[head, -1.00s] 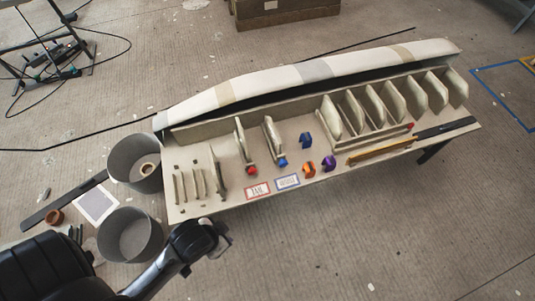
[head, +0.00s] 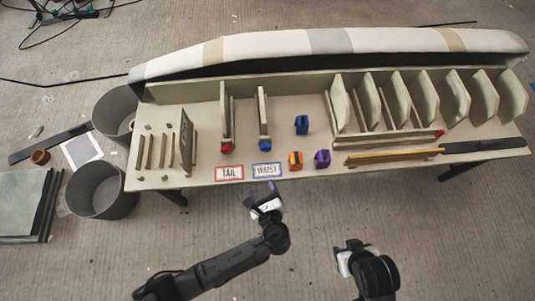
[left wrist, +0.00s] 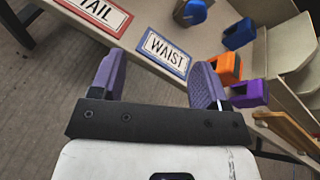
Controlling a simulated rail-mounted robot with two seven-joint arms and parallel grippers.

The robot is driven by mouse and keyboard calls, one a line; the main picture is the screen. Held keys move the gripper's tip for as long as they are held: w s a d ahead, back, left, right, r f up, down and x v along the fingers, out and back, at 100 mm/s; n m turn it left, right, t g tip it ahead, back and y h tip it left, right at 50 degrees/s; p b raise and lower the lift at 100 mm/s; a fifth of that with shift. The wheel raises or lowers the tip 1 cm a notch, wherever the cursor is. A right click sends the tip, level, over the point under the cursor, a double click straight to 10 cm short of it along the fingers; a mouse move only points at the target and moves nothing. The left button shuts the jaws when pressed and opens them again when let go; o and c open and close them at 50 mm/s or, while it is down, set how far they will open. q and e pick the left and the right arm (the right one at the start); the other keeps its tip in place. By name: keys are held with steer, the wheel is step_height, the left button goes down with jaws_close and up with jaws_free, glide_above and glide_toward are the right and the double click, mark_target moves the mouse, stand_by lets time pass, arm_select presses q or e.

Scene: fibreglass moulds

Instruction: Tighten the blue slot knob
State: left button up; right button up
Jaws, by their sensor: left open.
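The blue slot knob (head: 264,144) is a small round knob at the near end of the upright slot behind the WAIST label (head: 267,170). The knob also shows at the top of the left wrist view (left wrist: 191,12). My left gripper (head: 268,194) is open and empty, in front of the table edge and short of the WAIST label. Its two purple-padded fingers (left wrist: 157,78) stand apart in the left wrist view, with the label just beyond them. My right gripper (head: 347,258) is lower right, away from the table; its finger opening is unclear.
A red knob (head: 227,147) and TAIL label (head: 229,172) stand left of the blue knob. Blue (head: 302,124), orange (head: 296,159) and purple (head: 322,158) blocks lie to its right. A long pale mould (head: 330,42) runs along the back. Grey bins (head: 100,190) stand left.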

mark_target(266, 150)
arm_select(q)
steer(key=w+f+m+t+b, duration=0.1)
steer(key=w+m+b, duration=0.1)
steer(key=w, duration=0.3)
steer(key=w+d+f+m+t+h+b, duration=0.1)
steer(key=w+m+t+b, duration=0.1)
steer(key=w+m+b, duration=0.1)
steer(key=w+f+m+t+h+b, duration=0.1)
steer(key=w+m+b, duration=0.2)
steer(key=w, duration=0.4)
steer(key=shift+w+d+f+m+t, duration=0.2)
steer(key=shift+w+m+t, duration=0.15)
steer(key=shift+m, duration=0.35)
steer(key=shift+w+a+r+b, duration=0.15)
steer(key=shift+w+b, duration=0.15)
steer(key=shift+w, duration=0.25)
arm_select(e)
step_height(266, 150, down, 10)
steer(key=shift+a, duration=0.3)
arm_select(q)
steer(key=shift+c, duration=0.5)
